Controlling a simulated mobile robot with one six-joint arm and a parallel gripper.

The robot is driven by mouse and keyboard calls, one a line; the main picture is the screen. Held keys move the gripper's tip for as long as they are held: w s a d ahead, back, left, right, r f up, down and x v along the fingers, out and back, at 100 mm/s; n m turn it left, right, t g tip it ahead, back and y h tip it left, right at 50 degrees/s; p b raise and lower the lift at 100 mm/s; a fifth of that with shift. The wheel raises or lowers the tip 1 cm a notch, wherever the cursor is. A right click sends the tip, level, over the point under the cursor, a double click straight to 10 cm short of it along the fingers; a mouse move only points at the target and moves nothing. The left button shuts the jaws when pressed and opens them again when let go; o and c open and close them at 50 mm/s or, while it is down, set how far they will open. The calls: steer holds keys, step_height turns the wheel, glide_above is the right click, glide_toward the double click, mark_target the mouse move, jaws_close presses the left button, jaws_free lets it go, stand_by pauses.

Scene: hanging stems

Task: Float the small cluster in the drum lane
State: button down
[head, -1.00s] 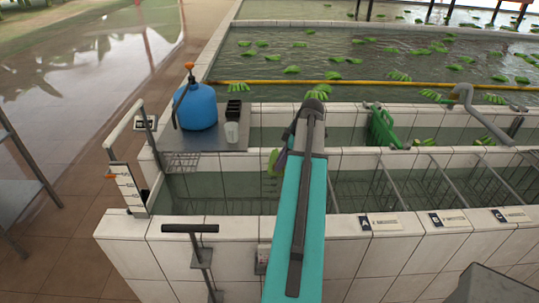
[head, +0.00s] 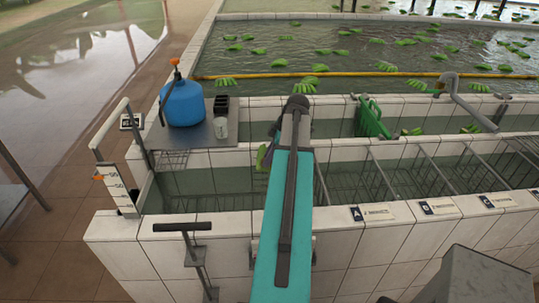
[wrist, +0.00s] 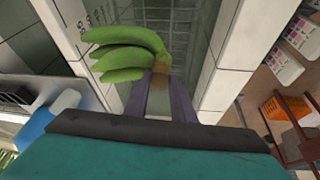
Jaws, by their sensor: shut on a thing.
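My gripper (wrist: 166,98) is shut on the crown of a small green banana cluster (wrist: 130,55) in the wrist view. The cluster's several fingers point left, over a water-filled lane between white tiled walls. In the head view my arm hides most of the gripper, and only a bit of the cluster (head: 262,157) shows left of the arm, above the front lane (head: 205,185). Whether it touches the water is not clear. Labels on the front wall include a plate marked A (head: 372,213). I cannot tell which lane is the drum lane.
A blue tank (head: 188,104) and a pale cup (head: 220,127) stand on a metal shelf behind the lane. Metal dividers (head: 425,165) cross the front lane at right. Banana clusters float in the back pond beyond a yellow boom (head: 290,75).

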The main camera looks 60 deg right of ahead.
steer(key=shift+f+b, duration=0.45)
steer(key=shift+f, duration=1.75)
step_height(320, 180, down, 20)
steer(key=b, duration=0.9)
steer(key=shift+f+b, duration=0.85)
steer(key=shift+f, duration=0.05)
stand_by(0.9)
steer(key=c, duration=1.4)
jaws_free()
steer(key=shift+c, duration=0.2)
steer(key=b+v, duration=0.3)
steer(key=v, duration=1.1)
